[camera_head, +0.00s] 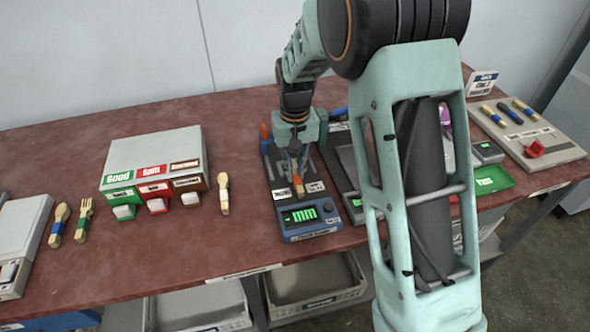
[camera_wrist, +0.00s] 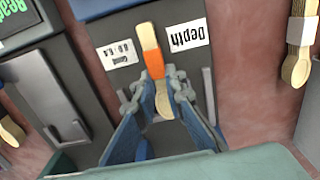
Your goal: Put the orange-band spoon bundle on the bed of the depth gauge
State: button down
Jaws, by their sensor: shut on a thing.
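The orange-band spoon bundle (camera_wrist: 155,64) is pale wood with an orange band, and my gripper (camera_wrist: 156,92) is shut on it. In the head view the bundle (camera_head: 299,188) shows below my gripper (camera_head: 296,160), over the bed of the depth gauge (camera_head: 311,219). The gauge is a dark device with a blue front and a lit green display. In the wrist view, a "Depth" label (camera_wrist: 187,34) lies beside the bundle. I cannot tell whether the bundle touches the bed. My fingers partly hide its rounded end.
A sorting box (camera_head: 152,150) with Good and Split labels stands left. A white-band bundle (camera_head: 223,195) lies between it and the gauge. Two more bundles lie farther left, near a grey device (camera_head: 20,235). My arm hides part of the right side.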

aim_at(296, 173)
jog(key=c, duration=2)
grip_release()
notch_tip(296, 173, up, 12)
jog(key=shift+r+p, duration=0.2)
jog(key=shift+p, duration=0.55)
jog(key=shift+d, duration=0.1)
